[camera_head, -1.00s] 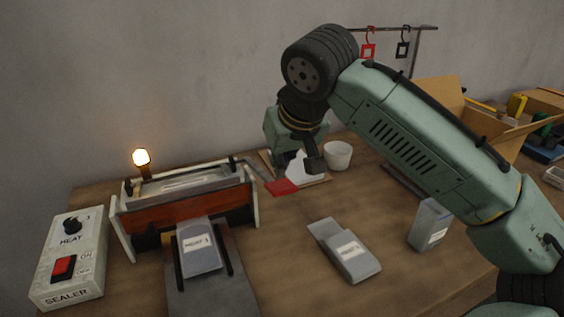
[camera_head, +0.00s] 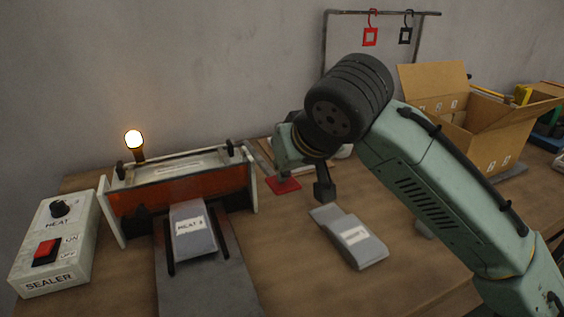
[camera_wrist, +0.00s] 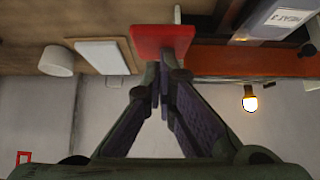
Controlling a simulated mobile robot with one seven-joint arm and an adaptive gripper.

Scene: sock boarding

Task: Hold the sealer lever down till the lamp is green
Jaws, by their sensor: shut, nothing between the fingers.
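The sealer (camera_head: 185,200) stands on the left of the table with a reddish front. Its lamp (camera_head: 133,139) glows warm yellow-white, not green; it also shows in the wrist view (camera_wrist: 250,103). The lever runs right from the sealer to a red end pad (camera_head: 283,185), seen red in the wrist view (camera_wrist: 162,40). My gripper (camera_wrist: 160,80) is shut and empty, its fingertips at the red pad's near edge; whether they touch it I cannot tell.
The control box (camera_head: 55,240) with dial and red switch is at left. Another grey pouch (camera_head: 350,238) lies right of the sealer. A white cup (camera_wrist: 57,61) stands near the lever. An open carton (camera_head: 490,125) and a rack with two hanging tags (camera_head: 370,37) are farther right.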

